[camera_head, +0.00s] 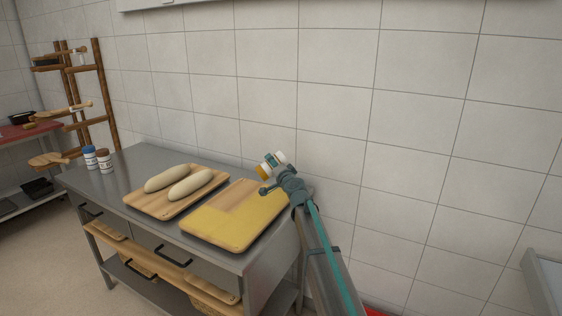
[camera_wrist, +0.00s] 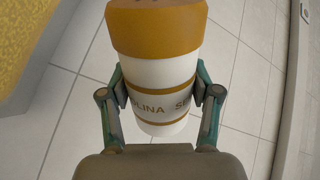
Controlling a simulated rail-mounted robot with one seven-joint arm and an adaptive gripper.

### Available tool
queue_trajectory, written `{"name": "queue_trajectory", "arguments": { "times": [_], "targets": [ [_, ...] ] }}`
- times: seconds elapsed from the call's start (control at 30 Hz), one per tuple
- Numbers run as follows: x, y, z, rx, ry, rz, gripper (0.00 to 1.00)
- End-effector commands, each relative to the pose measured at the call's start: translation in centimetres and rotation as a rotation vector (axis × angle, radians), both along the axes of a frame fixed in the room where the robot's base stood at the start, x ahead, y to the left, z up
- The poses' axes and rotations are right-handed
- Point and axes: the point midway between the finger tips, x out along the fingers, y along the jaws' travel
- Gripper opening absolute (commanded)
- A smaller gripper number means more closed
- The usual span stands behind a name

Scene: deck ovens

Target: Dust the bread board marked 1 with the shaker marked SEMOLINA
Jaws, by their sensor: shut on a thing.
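My gripper (camera_head: 272,172) is shut on the semolina shaker (camera_wrist: 160,75), a white jar with an orange lid and a band reading part of SEMOLINA. In the head view the shaker (camera_head: 279,157) is tilted above the right back part of a wooden board (camera_head: 222,195). Yellow powder covers much of this board; bare wood shows at its back left. In the wrist view a yellow surface shows at the top left. A second board (camera_head: 140,205) to the left carries two pale loaves (camera_head: 190,184). I cannot read a number on either board.
Two more shakers, one blue-lidded (camera_head: 90,157) and one brown-lidded (camera_head: 104,160), stand at the left of the steel table (camera_head: 125,168). A tiled wall is close behind. A wooden rack (camera_head: 100,85) stands at the far left.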

Motion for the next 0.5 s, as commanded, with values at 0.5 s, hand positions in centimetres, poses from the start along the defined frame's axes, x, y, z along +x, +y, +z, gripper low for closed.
{"name": "queue_trajectory", "arguments": {
  "times": [0.5],
  "targets": [
    [-2.0,4.9,0.3,0.0,0.001,0.002,0.18]
  ]
}}
